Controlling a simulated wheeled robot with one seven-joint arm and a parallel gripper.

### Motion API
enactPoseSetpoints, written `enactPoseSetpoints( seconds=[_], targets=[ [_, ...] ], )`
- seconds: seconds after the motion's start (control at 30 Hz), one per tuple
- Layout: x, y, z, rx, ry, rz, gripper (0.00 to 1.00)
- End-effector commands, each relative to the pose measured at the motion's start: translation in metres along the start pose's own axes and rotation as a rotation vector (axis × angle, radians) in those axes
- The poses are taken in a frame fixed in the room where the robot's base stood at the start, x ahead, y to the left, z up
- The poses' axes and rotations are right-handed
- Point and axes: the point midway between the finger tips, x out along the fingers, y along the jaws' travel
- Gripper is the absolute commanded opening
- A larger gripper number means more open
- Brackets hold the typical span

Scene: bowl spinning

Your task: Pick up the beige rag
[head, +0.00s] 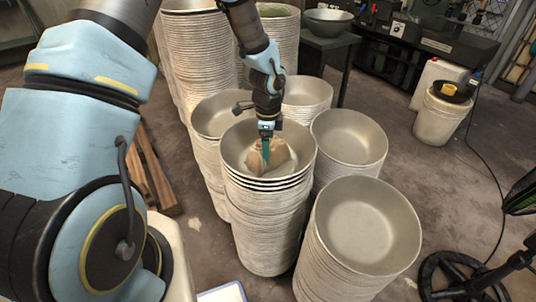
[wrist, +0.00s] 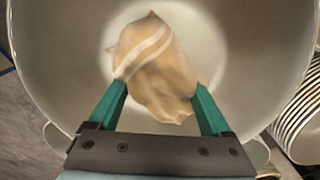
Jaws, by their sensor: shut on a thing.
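The beige rag (head: 277,154) lies crumpled inside the top metal bowl (head: 240,175) of the middle stack. In the wrist view the rag (wrist: 160,68) is in the upper middle, against the pale bowl floor (wrist: 255,75). My gripper (head: 266,153) reaches down into that bowl. In the wrist view its two green fingers (wrist: 158,95) are at the rag's left and right lower sides, with the rag between them. The fingers are apart by the rag's bunched width. The bowl surface under the rag is hidden.
Tall stacks of metal bowls surround this one, including a front right stack (head: 365,225) and a right stack (head: 349,138). A white bucket (head: 438,115) stands at the right. A dark green table (head: 335,45) with a bowl on it is behind. Open floor lies to the right.

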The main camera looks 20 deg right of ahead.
Motion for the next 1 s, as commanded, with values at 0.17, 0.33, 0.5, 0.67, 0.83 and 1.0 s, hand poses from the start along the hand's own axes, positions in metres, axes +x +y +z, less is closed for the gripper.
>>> enactPoseSetpoints(
  seconds=[0.17,0.33,0.5,0.67,0.83,1.0],
  targets=[
    [0.000,0.000,0.000,0.000,0.000,0.000,0.27],
    [-0.005,-0.001,0.000,-0.001,0.001,-0.002,0.27],
    [-0.032,-0.001,0.000,-0.001,0.001,-0.004,0.27],
    [-0.064,-0.001,0.001,-0.002,0.001,-0.005,0.27],
    [-0.089,-0.001,0.001,-0.002,0.000,-0.002,0.27],
    [-0.100,0.000,0.000,0.000,0.000,0.000,0.26]
  ],
)
